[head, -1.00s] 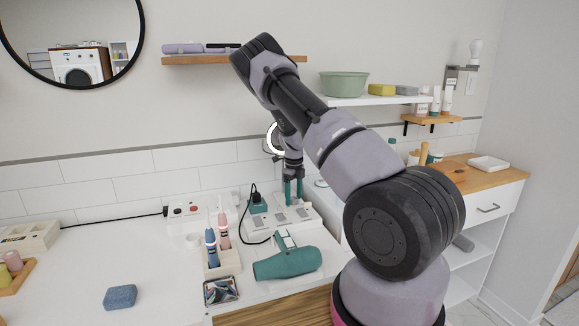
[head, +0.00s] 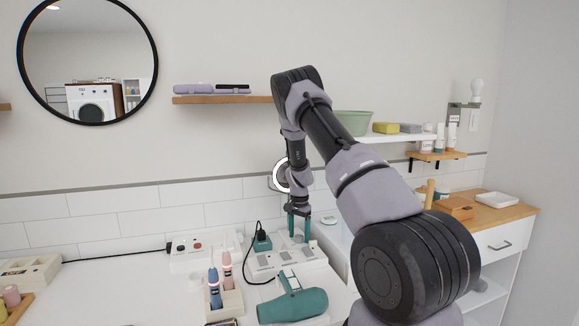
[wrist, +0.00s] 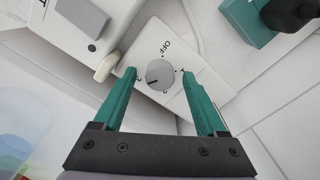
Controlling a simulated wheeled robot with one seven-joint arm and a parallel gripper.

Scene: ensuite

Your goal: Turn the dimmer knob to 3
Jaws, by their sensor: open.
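The dimmer knob (wrist: 160,73) is a round grey dial on a white panel (wrist: 178,103) in the wrist view. OFF is printed above it, with small numbers around the other sides. Its dark pointer line faces left and slightly down, seemingly near the 3, though the print is too small to be certain. My gripper (wrist: 157,76) is open, its two teal fingers on either side of the knob with gaps between. In the head view my gripper (head: 299,228) points down at the white unit (head: 262,262) by the wall; the knob is not distinguishable there.
A teal plug (head: 262,241) with a black cable stands just left of my gripper. A teal hair dryer (head: 293,305) and a holder with toothbrushes (head: 228,301) are in front. A white power strip (head: 192,245) is further left. A shelf (head: 222,99) hangs above.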

